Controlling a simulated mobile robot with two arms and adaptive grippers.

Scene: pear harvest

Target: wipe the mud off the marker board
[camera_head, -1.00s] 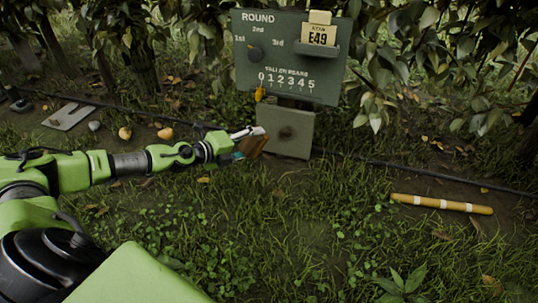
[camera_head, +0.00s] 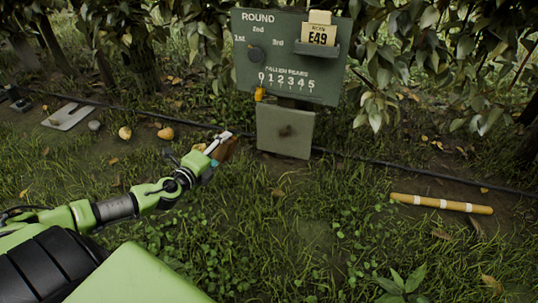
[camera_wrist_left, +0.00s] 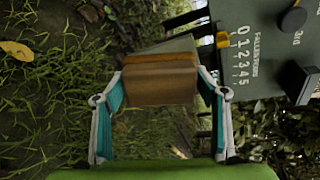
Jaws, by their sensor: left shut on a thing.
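The small grey-green marker board (camera_head: 270,144) hangs below the larger sign. My right gripper is not in view.
The green sign (camera_head: 285,60) has a dark round knob (camera_head: 255,54), a yellow pointer (camera_head: 260,94) and an E49 card (camera_head: 318,36). Fallen pears (camera_head: 125,133) lie at left. A yellow banded stick (camera_head: 441,203) lies on the grass at right. A dark hose runs behind.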

